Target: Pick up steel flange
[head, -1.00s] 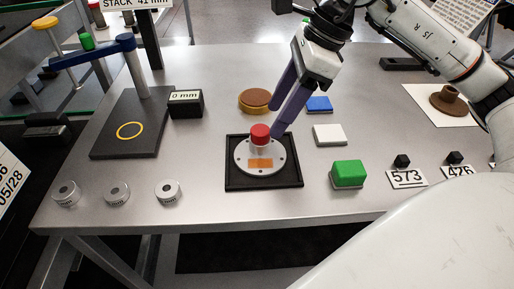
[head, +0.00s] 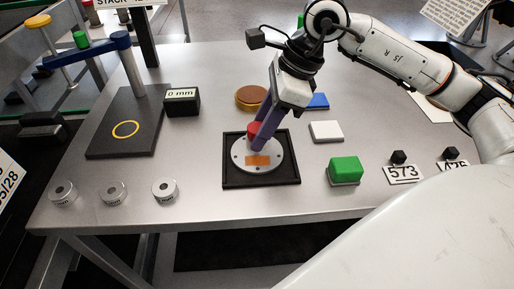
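The steel flange (head: 241,162) is a pale round disc with holes near its rim, an orange label and a red-topped knob (head: 252,131). It lies flat in a square black tray (head: 232,181) at the middle of the table. My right gripper (head: 260,138) points down at the knob, its purple fingers overlapping the knob's right side in the picture. The near finger hides part of the knob, so I cannot tell whether the fingers press on it. My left gripper is not in view.
A green block (head: 345,170), a white block (head: 326,131) and a blue block (head: 317,101) lie right of the tray. A brown disc (head: 251,97) sits behind it. A dark stand (head: 122,140) and a 0 mm display (head: 182,102) are left. Small steel cylinders (head: 114,192) line the front left.

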